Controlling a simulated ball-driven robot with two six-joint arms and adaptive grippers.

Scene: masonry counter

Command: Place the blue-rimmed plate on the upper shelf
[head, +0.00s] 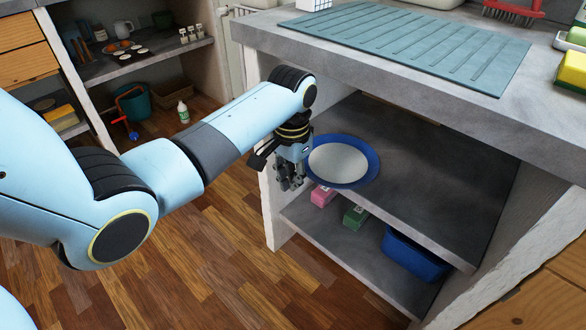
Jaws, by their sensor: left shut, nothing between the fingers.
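The blue-rimmed plate (340,163) has a white centre and a wide blue rim. It lies on the upper shelf (440,205) under the counter, near the shelf's left front edge. My left gripper (290,183) hangs just left of the plate, in front of the shelf opening. Its fingers point down and are shut with nothing in them. Part of the plate's left rim is close behind the gripper; I cannot tell whether they touch. My right gripper is not in view.
The lower shelf (335,245) holds a pink box (322,196), a green box (355,216) and a blue bin (413,255). The counter above carries a ridged teal mat (420,45). The rest of the upper shelf, right of the plate, is bare.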

